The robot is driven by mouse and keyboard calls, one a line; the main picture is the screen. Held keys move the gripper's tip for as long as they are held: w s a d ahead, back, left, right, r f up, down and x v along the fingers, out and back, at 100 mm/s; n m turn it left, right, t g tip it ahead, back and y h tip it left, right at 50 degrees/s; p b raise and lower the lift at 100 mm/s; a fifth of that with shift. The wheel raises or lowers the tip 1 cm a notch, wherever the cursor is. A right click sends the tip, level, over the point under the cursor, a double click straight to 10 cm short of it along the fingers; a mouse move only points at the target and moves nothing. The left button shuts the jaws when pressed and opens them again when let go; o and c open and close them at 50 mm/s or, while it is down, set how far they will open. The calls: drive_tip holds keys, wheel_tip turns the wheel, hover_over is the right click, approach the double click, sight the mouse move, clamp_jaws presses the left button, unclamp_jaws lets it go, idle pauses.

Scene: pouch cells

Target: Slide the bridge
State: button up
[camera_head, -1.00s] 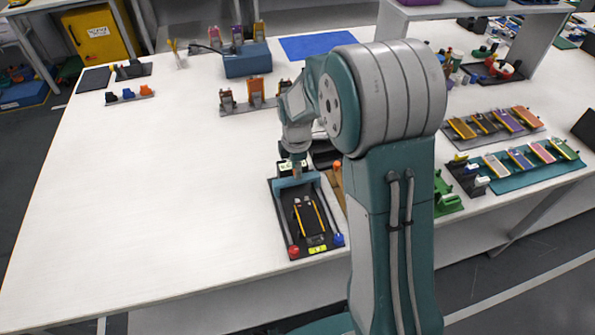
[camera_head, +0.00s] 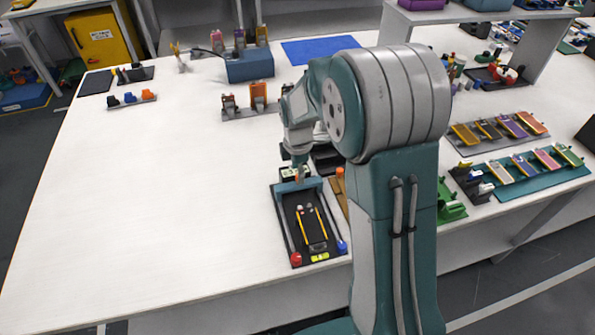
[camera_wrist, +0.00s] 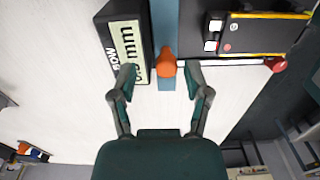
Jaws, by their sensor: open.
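The bridge (camera_head: 299,186) is a teal bar with an orange knob (camera_head: 299,174). It spans the far end of a black fixture (camera_head: 286,222) with a red and a blue knob at its near corners. A dark cell with yellow edges (camera_head: 320,224) lies in the fixture. In the wrist view the orange knob (camera_wrist: 166,65) stands on the teal bar between the two fingers of my gripper (camera_wrist: 162,80). The fingers are spread, with a gap on each side of the knob. In the head view my gripper is largely hidden by my arm.
A black display box (camera_wrist: 125,45) reading "mm" stands close by the left finger. A teal tray of cells (camera_head: 543,177) and a green fixture (camera_head: 450,208) are at the right.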

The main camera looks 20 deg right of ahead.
wheel_tip(320, 180, up, 11)
drive_tip(key=shift+r, duration=0.2)
drive_tip(key=shift+w, duration=0.1)
idle(0.4)
drive_tip(key=s+r+m+t, duration=0.2)
drive_tip(key=s+r+m, duration=0.2)
drive_tip(key=s+m, duration=0.5)
drive_tip(key=s+r+m+t, duration=0.3)
drive_tip(key=s+m, duration=0.6)
drive_tip(key=s, duration=0.6)
drive_tip(key=shift+s+r+t, duration=0.25)
drive_tip(key=shift+r+t, duration=0.05)
drive_tip(key=shift+r, duration=0.3)
drive_tip(key=shift+a, duration=0.1)
